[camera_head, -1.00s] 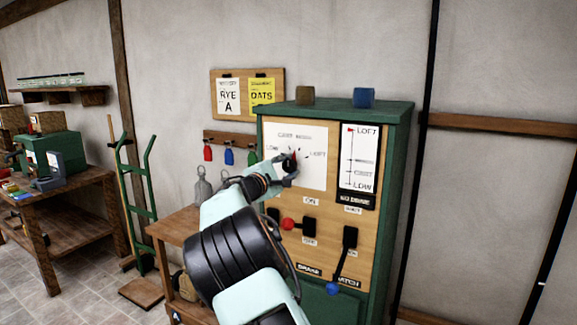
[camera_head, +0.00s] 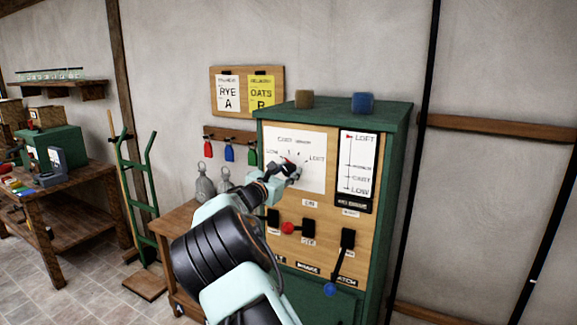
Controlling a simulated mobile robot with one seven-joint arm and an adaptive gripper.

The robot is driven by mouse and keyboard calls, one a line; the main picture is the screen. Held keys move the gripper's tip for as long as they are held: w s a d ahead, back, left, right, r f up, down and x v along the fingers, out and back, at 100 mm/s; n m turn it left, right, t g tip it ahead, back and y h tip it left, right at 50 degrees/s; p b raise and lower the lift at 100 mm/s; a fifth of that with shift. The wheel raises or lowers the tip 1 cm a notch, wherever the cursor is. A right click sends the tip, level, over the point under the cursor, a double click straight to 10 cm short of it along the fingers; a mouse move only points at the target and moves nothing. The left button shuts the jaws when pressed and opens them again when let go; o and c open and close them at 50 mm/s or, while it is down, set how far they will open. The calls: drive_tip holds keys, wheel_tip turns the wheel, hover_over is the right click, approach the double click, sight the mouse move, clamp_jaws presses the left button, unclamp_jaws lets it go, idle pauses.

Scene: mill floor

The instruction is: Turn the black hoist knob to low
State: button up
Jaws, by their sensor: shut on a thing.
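The black hoist knob (camera_head: 286,163) sits on a white dial plate (camera_head: 312,178) on the front of the wooden-faced green cabinet. The dial has LOW printed on the left and LOFT on the right. My gripper (camera_head: 286,168) is shut on the knob and hides most of it. A little red shows at the knob, but I cannot read clearly where it points. At the right, a white position scale (camera_head: 357,165) runs from LOFT at the top to LOW at the bottom, and its red marker is at LOFT.
A small wooden table (camera_head: 177,226) with grey weights stands left of the cabinet. A green hand truck (camera_head: 137,215) stands farther left.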

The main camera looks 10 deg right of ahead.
drive_tip(key=shift+n+p, duration=0.7)
drive_tip(key=shift+n, duration=0.4)
drive_tip(key=o, duration=1.1)
drive_tip(key=shift+o, duration=0.2)
drive_tip(key=shift+s, duration=0.1)
drive_tip(key=v, duration=1.2)
drive_tip(key=shift+d, duration=0.15)
